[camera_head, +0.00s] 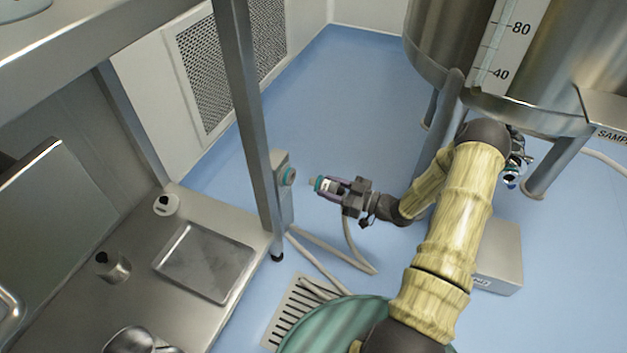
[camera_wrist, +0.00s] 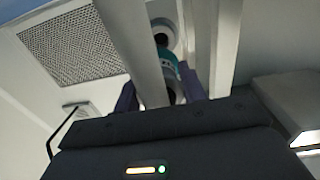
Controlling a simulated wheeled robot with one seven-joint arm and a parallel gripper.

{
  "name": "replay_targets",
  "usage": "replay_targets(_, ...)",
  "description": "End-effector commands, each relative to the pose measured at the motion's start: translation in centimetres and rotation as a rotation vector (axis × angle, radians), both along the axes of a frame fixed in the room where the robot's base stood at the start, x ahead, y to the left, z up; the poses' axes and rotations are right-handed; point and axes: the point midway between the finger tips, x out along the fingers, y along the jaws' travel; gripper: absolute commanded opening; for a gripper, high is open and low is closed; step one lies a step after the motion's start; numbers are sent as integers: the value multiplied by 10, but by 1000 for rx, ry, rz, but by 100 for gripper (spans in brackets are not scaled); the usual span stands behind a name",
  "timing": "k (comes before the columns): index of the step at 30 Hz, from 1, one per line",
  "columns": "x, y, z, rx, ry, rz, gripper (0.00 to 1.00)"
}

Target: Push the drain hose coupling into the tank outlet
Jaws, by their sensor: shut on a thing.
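My gripper (camera_head: 331,188) is shut on the drain hose coupling (camera_head: 319,183), a pale-tipped piece with a teal ring, held above the floor and pointing left. A hose hangs below the gripper. A grey box on the rack post carries a round port with a teal ring (camera_head: 289,176); a small gap separates it from the coupling. In the wrist view, the teal ring of the coupling (camera_wrist: 169,62) sits between the purple fingers (camera_wrist: 165,82), and a dark round opening (camera_wrist: 161,37) shows beyond it. Pale bars partly hide both. I cannot tell whether that port is the tank outlet.
The steel tank (camera_head: 450,60) stands on legs at upper right. A steel rack post (camera_head: 247,110) and bench (camera_head: 130,215) with a tray (camera_head: 205,262) are at left. A grey box (camera_head: 500,255) sits right of my arm. A floor drain grate (camera_head: 292,308) and hose lie below.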

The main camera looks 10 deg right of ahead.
Motion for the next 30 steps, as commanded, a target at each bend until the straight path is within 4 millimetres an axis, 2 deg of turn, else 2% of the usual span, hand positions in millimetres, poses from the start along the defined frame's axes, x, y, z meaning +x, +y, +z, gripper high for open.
replay_targets(1,2,3,17,0,-1,-13,7)
replay_targets(15,25,25,149,1,2,-299,7)
replay_targets(24,28,31,220,1,3,-491,7)
replay_targets(30,25,32,249,0,3,-589,7)
